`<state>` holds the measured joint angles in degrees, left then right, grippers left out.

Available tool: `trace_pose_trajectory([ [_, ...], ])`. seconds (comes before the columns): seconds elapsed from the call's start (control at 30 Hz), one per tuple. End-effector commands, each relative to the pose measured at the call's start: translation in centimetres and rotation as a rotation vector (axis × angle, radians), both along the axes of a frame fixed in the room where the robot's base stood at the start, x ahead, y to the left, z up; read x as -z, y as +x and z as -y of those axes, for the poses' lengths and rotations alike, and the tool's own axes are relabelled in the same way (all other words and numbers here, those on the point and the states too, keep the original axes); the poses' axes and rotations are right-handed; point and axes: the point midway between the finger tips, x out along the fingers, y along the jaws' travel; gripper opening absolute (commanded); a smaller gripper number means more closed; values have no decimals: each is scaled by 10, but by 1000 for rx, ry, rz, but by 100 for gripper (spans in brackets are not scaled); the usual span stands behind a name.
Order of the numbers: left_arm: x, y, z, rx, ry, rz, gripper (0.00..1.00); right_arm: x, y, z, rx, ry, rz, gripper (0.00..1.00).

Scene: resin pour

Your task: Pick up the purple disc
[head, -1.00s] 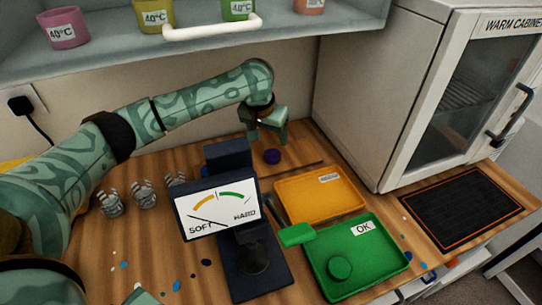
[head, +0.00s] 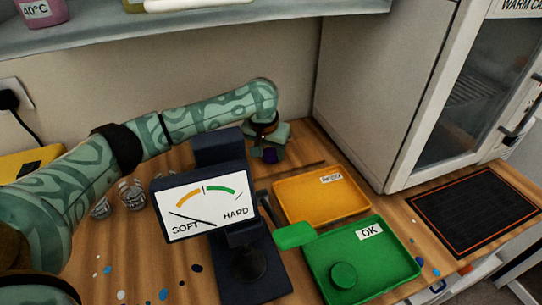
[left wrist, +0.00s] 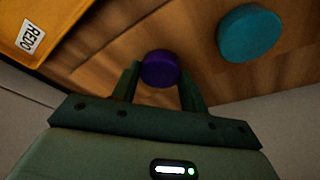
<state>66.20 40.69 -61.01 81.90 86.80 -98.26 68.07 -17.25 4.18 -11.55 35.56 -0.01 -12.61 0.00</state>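The purple disc (head: 270,156) lies at the back of the wooden bench, partly hidden under my left gripper (head: 272,150) in the head view. In the left wrist view the purple disc (left wrist: 160,69) sits between the tips of the two fingers of my left gripper (left wrist: 160,80). The fingers are apart, one on each side of it. I cannot tell for sure whether they touch it, but they do not look closed on it. My right gripper is not in view.
A teal disc (left wrist: 249,33) lies near the purple one. A SOFT/HARD meter (head: 208,207) stands in front of my left arm. An orange REDO tray (head: 320,213) and a green OK tray (head: 385,286) holding a green disc (head: 343,275) are right. A cabinet (head: 400,90) stands behind.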

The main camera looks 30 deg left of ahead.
Motion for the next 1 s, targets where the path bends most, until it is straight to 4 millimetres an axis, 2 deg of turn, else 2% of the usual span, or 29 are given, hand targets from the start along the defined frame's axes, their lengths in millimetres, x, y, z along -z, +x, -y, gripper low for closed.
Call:
trace_pose_trajectory([
  [0.3,-3,0,0,0,1,0,21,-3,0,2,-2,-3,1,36],
  [0.37,-11,0,0,-1,0,1,21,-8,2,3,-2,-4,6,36],
  [0.5,-45,0,0,-1,-1,4,21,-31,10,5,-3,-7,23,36],
  [0.73,-102,-24,44,5,-1,6,21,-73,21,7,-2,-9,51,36],
  [0.9,-119,-47,84,5,0,2,21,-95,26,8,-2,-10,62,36],
  [1.0,-125,-56,101,2,-1,1,21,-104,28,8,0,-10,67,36],
])
